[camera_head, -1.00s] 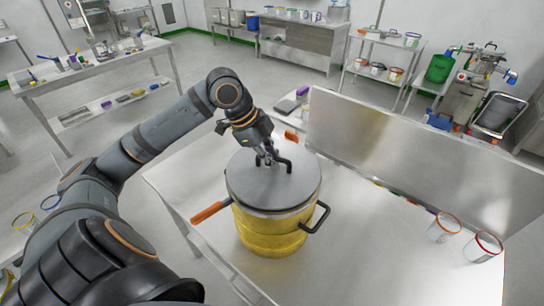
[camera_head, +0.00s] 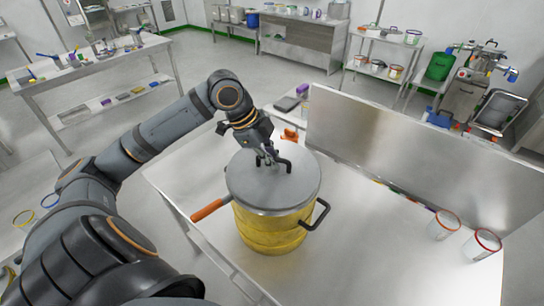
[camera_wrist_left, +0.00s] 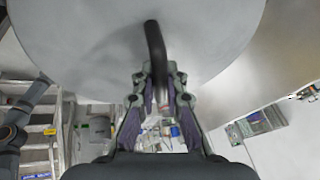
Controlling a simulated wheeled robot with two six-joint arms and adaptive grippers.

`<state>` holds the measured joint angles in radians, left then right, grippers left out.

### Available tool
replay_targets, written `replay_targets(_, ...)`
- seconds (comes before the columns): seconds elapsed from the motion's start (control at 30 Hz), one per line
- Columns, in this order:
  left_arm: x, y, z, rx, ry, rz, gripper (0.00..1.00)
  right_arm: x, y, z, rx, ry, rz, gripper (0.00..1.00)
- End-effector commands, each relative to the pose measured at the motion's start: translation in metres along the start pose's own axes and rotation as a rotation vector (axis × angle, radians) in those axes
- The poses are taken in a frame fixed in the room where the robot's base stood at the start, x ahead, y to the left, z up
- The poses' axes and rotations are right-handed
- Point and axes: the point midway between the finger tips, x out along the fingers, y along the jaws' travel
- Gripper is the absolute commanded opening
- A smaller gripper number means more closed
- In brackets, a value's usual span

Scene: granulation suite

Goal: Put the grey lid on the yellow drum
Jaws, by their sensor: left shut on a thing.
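The grey lid (camera_head: 262,184) is a flat round disc with a dark bar handle (camera_head: 286,163) on top. It lies over the top of the yellow drum (camera_head: 268,232), roughly centred; I cannot tell whether it is fully seated. The drum stands upright on the steel table, with an orange-gripped handle at left and a dark handle at right. My left gripper (camera_head: 266,160) is shut on the lid's handle. In the left wrist view, the handle (camera_wrist_left: 156,55) lies between the fingers (camera_wrist_left: 158,85) and the lid (camera_wrist_left: 100,45) fills the top. My right gripper does not show.
The steel table (camera_head: 350,240) has a raised metal panel (camera_head: 415,165) along its back. The table between drum and beakers is clear.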

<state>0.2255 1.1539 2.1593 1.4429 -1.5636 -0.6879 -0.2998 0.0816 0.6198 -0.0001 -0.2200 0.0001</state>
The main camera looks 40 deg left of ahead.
Motion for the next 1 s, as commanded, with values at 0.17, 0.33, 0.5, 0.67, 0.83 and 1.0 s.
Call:
replay_targets(0.17,0.002,0.001,0.001,0.000,0.000,0.000,0.00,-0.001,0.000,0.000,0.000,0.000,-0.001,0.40)
replay_targets(0.33,0.002,0.001,0.001,0.000,0.000,0.001,0.14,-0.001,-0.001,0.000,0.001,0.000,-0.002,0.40)
replay_targets(0.5,0.002,0.001,0.001,0.000,0.000,0.001,0.37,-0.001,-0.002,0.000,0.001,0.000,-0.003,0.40)
replay_targets(0.67,0.002,0.001,0.001,0.000,0.000,0.001,0.38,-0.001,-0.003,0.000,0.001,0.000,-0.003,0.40)
replay_targets(0.83,0.000,0.000,0.000,0.000,0.000,0.000,0.38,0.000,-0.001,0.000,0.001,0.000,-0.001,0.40)
replay_targets(1.0,-0.025,-0.006,-0.011,0.002,0.004,-0.005,0.38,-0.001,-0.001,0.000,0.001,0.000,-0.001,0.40)
